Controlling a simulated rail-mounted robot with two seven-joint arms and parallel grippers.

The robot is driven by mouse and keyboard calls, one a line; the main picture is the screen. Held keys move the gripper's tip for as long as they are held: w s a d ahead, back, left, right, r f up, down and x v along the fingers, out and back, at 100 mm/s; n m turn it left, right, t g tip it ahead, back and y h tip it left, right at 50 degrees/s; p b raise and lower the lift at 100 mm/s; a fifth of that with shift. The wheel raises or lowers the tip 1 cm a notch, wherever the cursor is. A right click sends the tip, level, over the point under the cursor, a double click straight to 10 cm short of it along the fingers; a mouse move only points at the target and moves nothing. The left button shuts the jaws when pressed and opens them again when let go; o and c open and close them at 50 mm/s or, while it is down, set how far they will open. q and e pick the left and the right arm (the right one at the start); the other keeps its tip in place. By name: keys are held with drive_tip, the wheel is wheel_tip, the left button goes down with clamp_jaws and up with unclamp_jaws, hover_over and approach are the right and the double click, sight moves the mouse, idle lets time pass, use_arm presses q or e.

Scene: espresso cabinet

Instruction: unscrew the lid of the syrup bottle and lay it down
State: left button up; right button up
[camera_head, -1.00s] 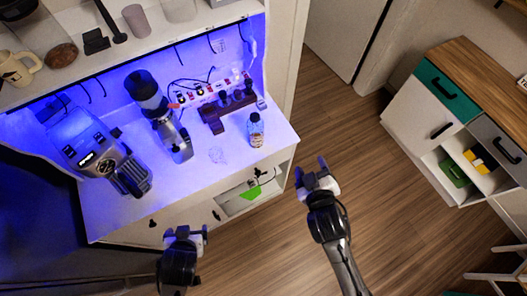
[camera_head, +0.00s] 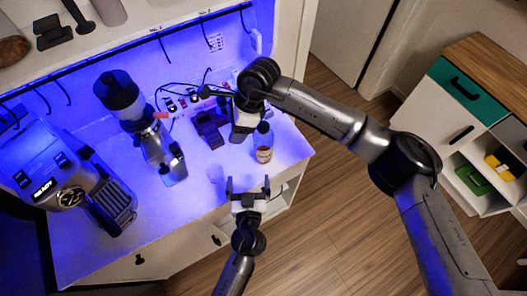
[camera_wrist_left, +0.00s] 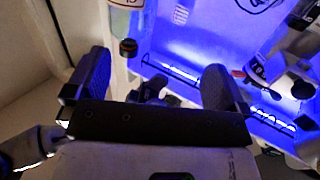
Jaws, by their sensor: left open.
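The syrup bottle (camera_head: 263,147), clear with a pale label and dark contents, stands upright near the right front of the cabinet counter. Its top looks dark; the lid's edge is hard to make out. My left gripper (camera_head: 249,184) is open and empty, in front of the bottle and slightly left of it, apart from it. In the left wrist view its two dark fingers (camera_wrist_left: 155,88) stand wide apart. My right gripper (camera_head: 241,132) points down close to the bottle's left and back. Its fingertips are not clear, and I cannot tell whether it touches the bottle.
The espresso machine (camera_head: 75,180) and the grinder (camera_head: 145,130) stand to the left on the counter (camera_head: 190,210).

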sight(263, 142)
drive_tip(key=w+d+h, duration=0.1)
drive_tip(key=d, duration=0.1)
drive_tip(key=w+d+t+h, duration=0.1)
drive_tip(key=d, duration=0.1)
drive_tip(key=w+d+r+h+b, duration=0.1)
drive_tip(key=w+d+h, duration=0.1)
drive_tip(key=shift+w+d, duration=0.1)
drive_tip(key=shift+w+d+r, duration=0.1)
drive_tip(key=shift+w+d, duration=0.05)
drive_tip(key=shift+d, duration=0.3)
use_arm(q)
drive_tip(key=shift+m+t+h, duration=0.4)
drive_tip(key=shift+m+h, duration=0.2)
drive_tip(key=shift+h, duration=0.3)
drive_tip(key=w+d, duration=0.1)
drive_tip(key=w, duration=0.3)
drive_tip(key=w+d, duration=0.2)
drive_tip(key=w, duration=0.3)
drive_tip(key=w+d, duration=0.1)
drive_tip(key=w, duration=0.4)
drive_tip(key=shift+w+d+f, duration=0.15)
drive_tip(key=shift+w+f, duration=0.05)
drive_tip(key=shift+f, duration=0.2)
